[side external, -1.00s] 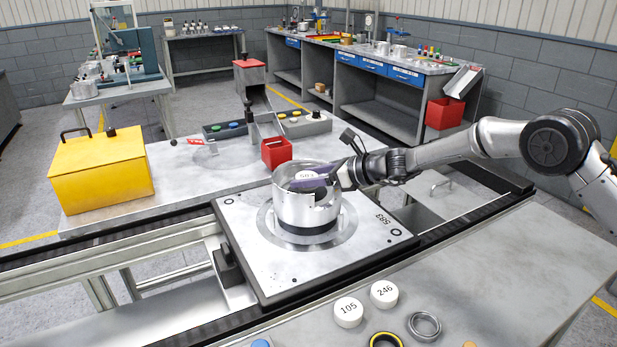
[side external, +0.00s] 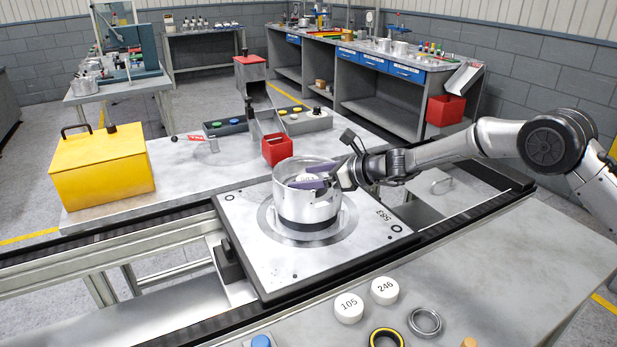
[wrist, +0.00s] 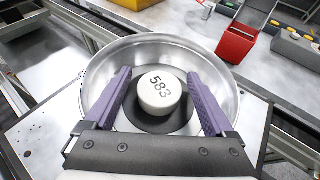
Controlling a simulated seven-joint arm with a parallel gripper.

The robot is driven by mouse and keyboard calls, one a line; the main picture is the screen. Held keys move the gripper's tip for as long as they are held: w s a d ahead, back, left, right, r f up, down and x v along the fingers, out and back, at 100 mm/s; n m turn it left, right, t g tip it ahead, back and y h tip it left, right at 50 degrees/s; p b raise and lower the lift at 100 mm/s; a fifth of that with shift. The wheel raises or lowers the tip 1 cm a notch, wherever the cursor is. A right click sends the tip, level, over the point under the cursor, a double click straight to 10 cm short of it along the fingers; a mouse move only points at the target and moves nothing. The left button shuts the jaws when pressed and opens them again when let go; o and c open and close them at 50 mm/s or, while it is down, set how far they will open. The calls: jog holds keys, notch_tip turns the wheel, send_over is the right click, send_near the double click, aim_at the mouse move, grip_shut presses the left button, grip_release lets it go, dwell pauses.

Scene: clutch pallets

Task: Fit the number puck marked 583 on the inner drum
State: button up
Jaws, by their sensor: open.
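The white puck marked 583 (wrist: 160,100) shows in the wrist view, number up, over a dark round surface (wrist: 150,125) inside the open metal drum (wrist: 92,75). My gripper (wrist: 158,74) is open. Its two purple fingers reach into the drum on either side of the puck, with visible gaps between. In the side view the drum (side external: 297,213) stands on the square pallet plate (side external: 260,262), which is marked 583. My gripper (side external: 312,172) is at the drum's rim there, and its fingers partly hide the puck. I cannot tell how firmly the puck is seated.
Pucks 105 (side external: 349,309) and 246 (side external: 384,291), a metal ring (side external: 424,323) and a yellow-black ring (side external: 386,338) lie on the front bench. A red bin (side external: 277,150) and a yellow box (side external: 102,170) stand behind the conveyor.

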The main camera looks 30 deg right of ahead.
jog(key=shift+d+r, duration=0.1)
jog(key=shift+d, duration=0.1)
jog(key=r+v, duration=0.1)
jog(key=v, duration=1.1)
jog(key=s+a+r+n+g, duration=0.2)
jog(key=s+r+n, duration=0.1)
jog(key=s+n, duration=0.5)
jog(key=s+a+r+n+g, duration=0.1)
jog(key=s+r+n+g, duration=0.1)
jog(key=s+n, duration=0.7)
jog(key=s+d+f+n+h, duration=0.1)
jog(key=s+d+n+h, duration=0.1)
jog(key=s, duration=0.5)
jog(key=s+d+f+n+g+h, duration=0.1)
jog(key=s+d+f+n+h, duration=0.1)
jog(key=s+d+n, duration=0.3)
jog(key=s+d+f+n+h, duration=0.2)
jog(key=s+d+n+h, duration=0.1)
jog(key=s, duration=0.8)
jog(key=shift+d+n+g+h, duration=0.3)
jog(key=shift+d+n, duration=0.45)
jog(key=shift+n, duration=0.35)
